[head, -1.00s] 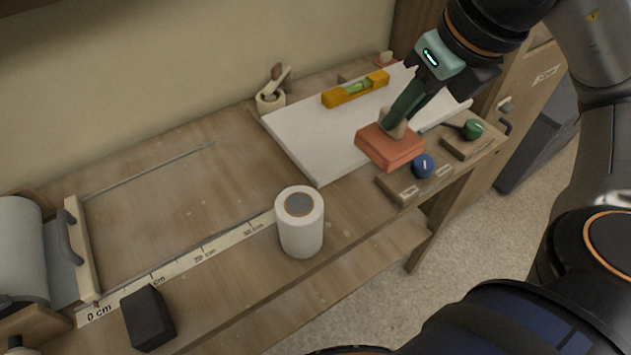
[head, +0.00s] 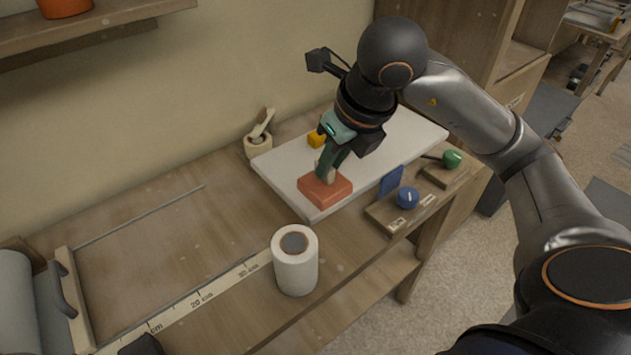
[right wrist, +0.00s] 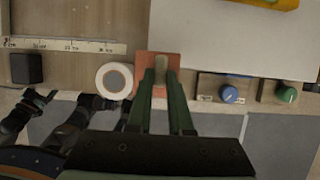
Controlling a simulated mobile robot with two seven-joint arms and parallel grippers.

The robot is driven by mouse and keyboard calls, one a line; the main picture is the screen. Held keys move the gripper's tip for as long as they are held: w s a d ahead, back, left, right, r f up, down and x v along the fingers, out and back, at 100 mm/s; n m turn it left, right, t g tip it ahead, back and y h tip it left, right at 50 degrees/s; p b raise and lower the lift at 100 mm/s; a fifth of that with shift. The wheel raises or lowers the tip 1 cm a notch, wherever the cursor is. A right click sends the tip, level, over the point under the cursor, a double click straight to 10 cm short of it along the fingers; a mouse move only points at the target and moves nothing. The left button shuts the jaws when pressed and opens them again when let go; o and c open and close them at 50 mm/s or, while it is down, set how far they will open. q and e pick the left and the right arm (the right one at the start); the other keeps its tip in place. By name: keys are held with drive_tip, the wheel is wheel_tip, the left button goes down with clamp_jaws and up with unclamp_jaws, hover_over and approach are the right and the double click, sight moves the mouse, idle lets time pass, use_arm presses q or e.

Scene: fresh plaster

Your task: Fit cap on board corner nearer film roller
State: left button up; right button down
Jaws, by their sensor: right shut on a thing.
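The cap looks like an orange-red square block (head: 325,188) with a tan knob on top; it also shows in the right wrist view (right wrist: 143,88). My right gripper (head: 326,170) is shut on its knob. The cap overlaps the front-left corner of the white board (head: 278,167). A bit of the board's corner shows below it; whether it touches is unclear. A large pale cylinder (head: 14,305) at the far left looks like the film roller. What seems to be my left gripper (right wrist: 40,97) shows small and dark in the right wrist view, its jaws unclear.
A white roll (head: 296,265) stands in front of the board. A yellow level (head: 316,139) lies on the board, partly hidden by my gripper. Blue (head: 408,197) and green (head: 452,159) knobs sit on wooden blocks at right. The bench's middle left is clear.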

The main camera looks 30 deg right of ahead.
drive_tip(key=w+f, duration=0.2)
drive_tip(key=f, duration=0.1)
drive_tip(key=shift+w+a+f, duration=0.25)
drive_tip(key=shift+w, duration=0.15)
drive_tip(key=shift+w+f, duration=0.15)
drive_tip(key=shift+f, duration=0.8)
drive_tip(key=shift+w+f, duration=0.1)
drive_tip(key=shift+f, duration=0.8)
drive_tip(key=shift+f+b, duration=0.6)
drive_tip(key=c, duration=0.8)
unclamp_jaws()
